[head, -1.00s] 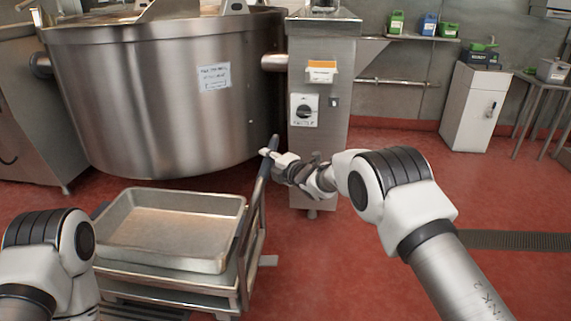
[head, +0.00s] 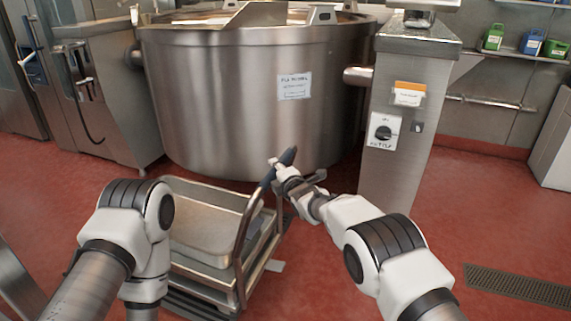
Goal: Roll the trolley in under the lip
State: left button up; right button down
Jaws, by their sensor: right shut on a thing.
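The trolley (head: 238,277) stands on the red floor in front of the kettle, with a metal tray (head: 207,222) on its top. Its upright handle is on the right side, with a dark grip (head: 287,157) at the top. My right gripper (head: 280,168) is shut on the handle near that grip. The big steel kettle (head: 235,105) stands behind the trolley, its lip (head: 210,30) along the top. My left arm reaches in from the left across the trolley's left side. My left gripper cannot be made out; it is hidden behind the arm or the trolley.
A steel control pillar (head: 402,170) with a switch stands right of the kettle. A steel cabinet (head: 95,100) with a hose stands at the left. A floor drain (head: 515,286) lies at the lower right. Red floor is open between the pillar and the drain.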

dwell(0.3)
jog(key=c, duration=0.8)
grip_release()
jog(key=shift+c, duration=0.2)
jog(key=shift+d+f, duration=0.1)
